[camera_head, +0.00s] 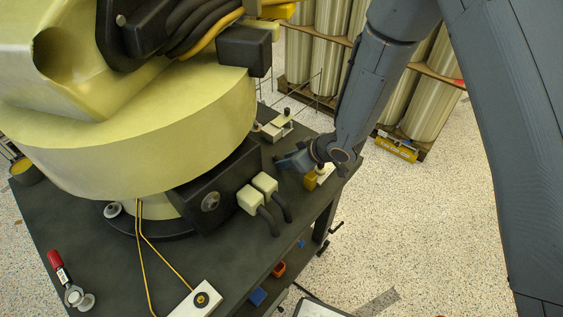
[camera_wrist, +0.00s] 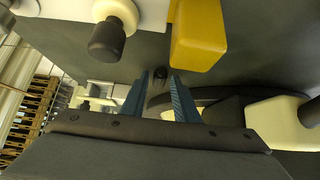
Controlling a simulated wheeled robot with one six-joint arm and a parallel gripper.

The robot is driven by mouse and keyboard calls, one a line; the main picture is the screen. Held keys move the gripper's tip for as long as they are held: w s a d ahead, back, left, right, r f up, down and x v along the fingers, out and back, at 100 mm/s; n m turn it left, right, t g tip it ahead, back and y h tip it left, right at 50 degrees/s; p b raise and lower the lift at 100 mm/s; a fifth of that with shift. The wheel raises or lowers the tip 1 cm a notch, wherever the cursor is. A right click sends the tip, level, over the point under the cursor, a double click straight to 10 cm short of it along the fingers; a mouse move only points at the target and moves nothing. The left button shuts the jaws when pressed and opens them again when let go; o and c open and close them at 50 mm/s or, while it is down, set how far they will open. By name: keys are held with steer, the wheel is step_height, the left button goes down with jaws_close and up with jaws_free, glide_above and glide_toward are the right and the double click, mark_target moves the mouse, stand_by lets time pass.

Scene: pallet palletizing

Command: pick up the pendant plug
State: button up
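No label marks the pendant plug, so I cannot be sure which part it is. A yellow block (camera_head: 310,181) with a white piece beside it sits by the table's right edge, just below my gripper (camera_head: 296,160) in the head view. The yellow block also shows in the wrist view (camera_wrist: 198,35), above the right fingertip. My gripper's blue fingers (camera_wrist: 159,76) are apart there, with a small dark round part (camera_wrist: 158,73) visible between their tips. I cannot tell whether they touch it.
Two cream connectors (camera_head: 250,198) with dark cables stick out of the black base housing, left of my gripper. The large cream machine (camera_head: 150,130) fills the left. A white part with a black knob (camera_wrist: 107,38) stands near the fingers.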

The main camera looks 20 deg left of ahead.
jaws_close()
steer(key=shift+r, duration=0.15)
steer(key=shift+r+p, duration=2.45)
steer(key=shift+r, duration=0.45)
